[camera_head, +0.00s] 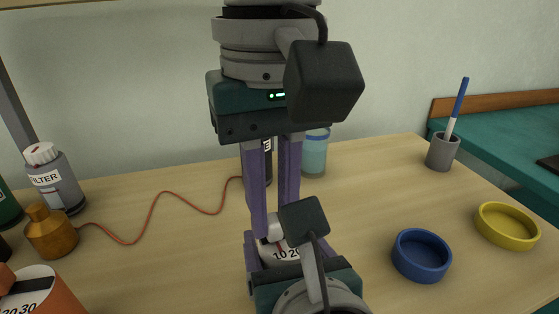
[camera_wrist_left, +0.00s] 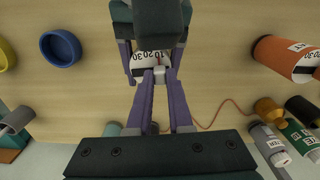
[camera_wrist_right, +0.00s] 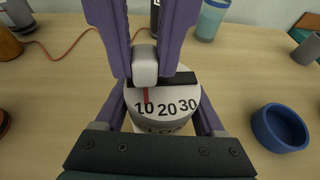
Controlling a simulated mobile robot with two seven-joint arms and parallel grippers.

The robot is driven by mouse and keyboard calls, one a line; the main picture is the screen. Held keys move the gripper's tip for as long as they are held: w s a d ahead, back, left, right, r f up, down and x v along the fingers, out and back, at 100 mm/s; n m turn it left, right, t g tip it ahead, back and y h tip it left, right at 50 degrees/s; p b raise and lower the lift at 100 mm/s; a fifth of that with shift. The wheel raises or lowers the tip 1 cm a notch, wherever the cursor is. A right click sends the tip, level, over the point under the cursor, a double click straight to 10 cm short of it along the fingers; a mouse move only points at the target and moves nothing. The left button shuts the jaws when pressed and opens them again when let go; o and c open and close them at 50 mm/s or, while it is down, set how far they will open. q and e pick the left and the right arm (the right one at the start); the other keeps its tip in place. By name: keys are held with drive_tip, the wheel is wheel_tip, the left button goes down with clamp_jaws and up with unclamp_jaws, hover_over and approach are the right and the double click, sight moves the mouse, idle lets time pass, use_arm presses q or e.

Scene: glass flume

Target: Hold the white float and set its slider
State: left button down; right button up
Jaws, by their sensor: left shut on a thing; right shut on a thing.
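The white float (camera_head: 287,255) is a round white body with a scale of 10, 20, 30 and a dark slot. It also shows in the right wrist view (camera_wrist_right: 168,103). My right gripper (camera_wrist_right: 163,108) is shut around its sides, above the table. The slider (camera_wrist_right: 145,68) is a light grey knob at the slot's left part in the right wrist view. Its red pointer (camera_wrist_right: 145,95) stands at about the 10 mark. My left gripper (camera_head: 273,226) reaches down from above and is shut on the slider; the fingers hide part of the slot.
A blue dish (camera_head: 421,256), yellow dish (camera_head: 507,226) and pen cup (camera_head: 442,153) stand at right. A teal-filled jar (camera_head: 314,155) stands behind.

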use_arm(q)
drive_tip(key=shift+d, duration=0.1)
idle(0.3)
drive_tip(key=shift+w+d, duration=0.25)
drive_tip(key=shift+d, duration=0.3)
drive_tip(key=c, duration=0.8)
unclamp_jaws()
wheel_tip(320, 180, up, 12)
